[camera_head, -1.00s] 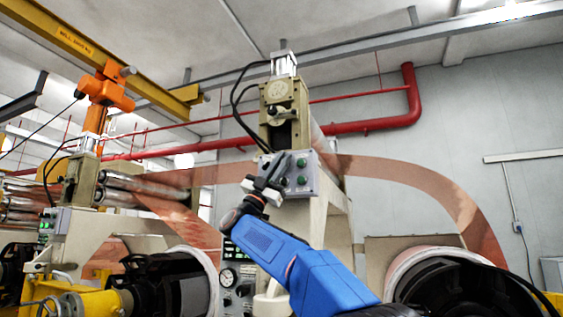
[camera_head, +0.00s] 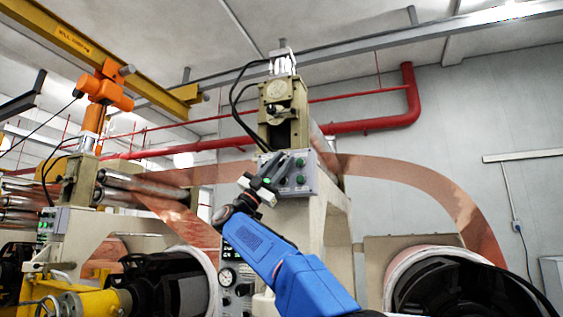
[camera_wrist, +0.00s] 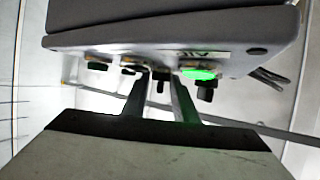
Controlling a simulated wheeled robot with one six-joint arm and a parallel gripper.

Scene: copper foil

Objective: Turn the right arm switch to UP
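A grey control box (camera_head: 308,178) with green round buttons is on the front of the beige roller stand. My gripper (camera_head: 284,161) is at the left part of its face and hides some of its controls. In the wrist view the box (camera_wrist: 170,35) spans the top, with a lit green button (camera_wrist: 198,73) and several black switches under it. The two fingers of my gripper (camera_wrist: 160,76) are apart. A small black switch (camera_wrist: 160,86) shows between their tips, with a narrow gap on each side. I cannot tell whether it is up or down.
The beige stand (camera_head: 300,240) rises behind my arm. A copper foil strip (camera_head: 430,185) curves to the right onto a large roll (camera_head: 425,262). A gauge panel (camera_head: 235,270) is below, left of the stand. Black cables (camera_head: 240,115) hang at the stand's upper left.

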